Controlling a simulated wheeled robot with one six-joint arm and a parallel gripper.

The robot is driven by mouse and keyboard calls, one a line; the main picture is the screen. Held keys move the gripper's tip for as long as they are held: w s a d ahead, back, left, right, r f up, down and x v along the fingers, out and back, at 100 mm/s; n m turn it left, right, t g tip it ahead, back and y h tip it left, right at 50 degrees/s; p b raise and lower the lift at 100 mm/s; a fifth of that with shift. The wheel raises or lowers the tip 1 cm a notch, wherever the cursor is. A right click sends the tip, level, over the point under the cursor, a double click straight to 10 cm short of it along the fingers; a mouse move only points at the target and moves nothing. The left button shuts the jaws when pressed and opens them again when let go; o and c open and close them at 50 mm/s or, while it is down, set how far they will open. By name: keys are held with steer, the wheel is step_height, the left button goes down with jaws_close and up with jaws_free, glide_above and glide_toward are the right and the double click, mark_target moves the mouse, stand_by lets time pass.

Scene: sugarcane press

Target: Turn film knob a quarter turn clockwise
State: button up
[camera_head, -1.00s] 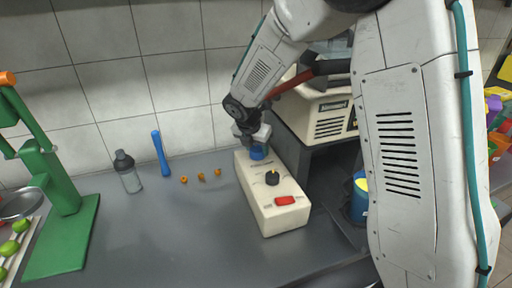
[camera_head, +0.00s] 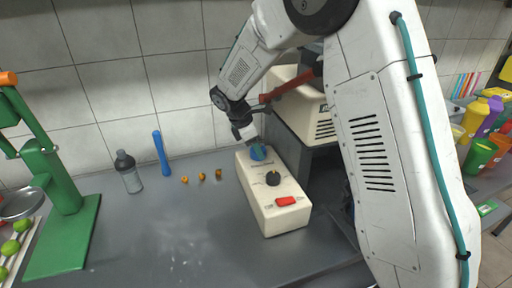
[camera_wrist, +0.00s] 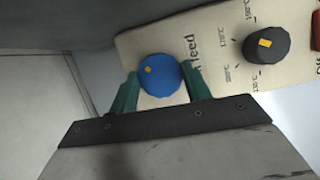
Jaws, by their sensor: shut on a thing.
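The blue round knob (camera_head: 258,152) sits at the far end of the cream control box (camera_head: 268,203). In the wrist view the blue knob (camera_wrist: 160,75) has a yellow dot at its upper left, and part of the word "feed" is printed beside it on the box (camera_wrist: 204,60). My gripper (camera_wrist: 161,88) has one green finger on each side of the blue knob and is shut on it. In the head view my gripper (camera_head: 257,145) is tilted over the knob.
A black dial (camera_head: 273,179) with temperature marks and a red switch (camera_head: 285,201) are on the same box. A cream machine (camera_head: 300,105) stands behind. A grey bottle (camera_head: 128,172), a blue stick (camera_head: 161,154) and a green press (camera_head: 62,205) are left.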

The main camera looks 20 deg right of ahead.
steer(key=m+g, duration=0.1)
steer(key=m, duration=0.1)
steer(key=m+g, duration=0.1)
steer(key=m, duration=0.2)
steer(key=shift+w+m+y, duration=0.2)
steer(key=shift+m+y, duration=0.1)
steer(key=shift+y, duration=0.1)
steer(key=shift+d+m+g+y, duration=0.1)
steer(key=shift+m+g+y, duration=0.2)
steer(key=shift+m, duration=0.8)
steer(key=shift+m+g+y, duration=0.3)
steer(key=shift+m, duration=0.8)
steer(key=o, duration=1)
steer(key=shift+w, duration=0.1)
steer(key=shift+v, duration=3.9)
